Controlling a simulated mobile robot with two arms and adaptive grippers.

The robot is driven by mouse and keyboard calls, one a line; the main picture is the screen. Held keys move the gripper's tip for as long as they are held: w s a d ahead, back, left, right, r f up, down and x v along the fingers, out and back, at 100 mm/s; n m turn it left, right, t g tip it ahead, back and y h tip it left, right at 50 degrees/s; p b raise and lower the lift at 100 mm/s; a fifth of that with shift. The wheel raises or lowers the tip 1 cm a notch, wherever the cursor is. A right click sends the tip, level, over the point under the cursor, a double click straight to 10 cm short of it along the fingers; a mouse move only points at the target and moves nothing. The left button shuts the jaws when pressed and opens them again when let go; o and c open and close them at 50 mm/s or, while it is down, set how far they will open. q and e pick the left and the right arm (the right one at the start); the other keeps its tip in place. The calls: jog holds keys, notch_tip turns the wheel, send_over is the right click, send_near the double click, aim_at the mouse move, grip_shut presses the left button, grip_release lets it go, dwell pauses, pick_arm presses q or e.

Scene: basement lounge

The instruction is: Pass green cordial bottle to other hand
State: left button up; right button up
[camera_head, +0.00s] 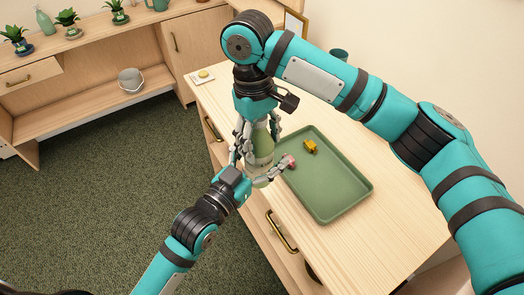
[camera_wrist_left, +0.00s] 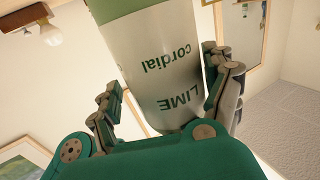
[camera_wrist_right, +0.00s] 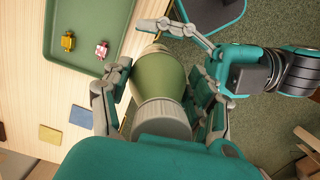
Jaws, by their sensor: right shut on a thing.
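The green cordial bottle (camera_head: 262,150) is held upright at the front edge of the wooden cabinet top, beside the green tray. My right gripper (camera_head: 258,128) comes from above and is shut on its upper part; the right wrist view shows the bottle (camera_wrist_right: 162,80) between its fingers. My left gripper (camera_head: 258,172) comes from below, open, with its fingers spread on either side of the lower bottle. The left wrist view shows the pale label, reading LIME cordial, on the bottle (camera_wrist_left: 165,60) between those fingers. Contact there is unclear.
The green tray (camera_head: 345,205) holds a yellow item (camera_head: 310,146) and a red-and-white checked item (camera_wrist_right: 102,49). A small white dish (camera_head: 203,76) sits at the cabinet's far left corner. Shelves with plants (camera_head: 67,22) and a bucket (camera_head: 131,80) stand across the carpet.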

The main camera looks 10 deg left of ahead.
pick_arm(q)
jog(key=shift+s+d, duration=0.1)
jog(key=shift+d, duration=0.05)
jog(key=c, duration=1.6)
pick_arm(e)
jog(key=shift+a+r, duration=0.1)
jog(key=shift+a, duration=0.05)
pick_arm(q)
jog(key=shift+r, duration=0.2)
pick_arm(e)
jog(key=o, duration=1.8)
jog(key=shift+c, duration=0.2)
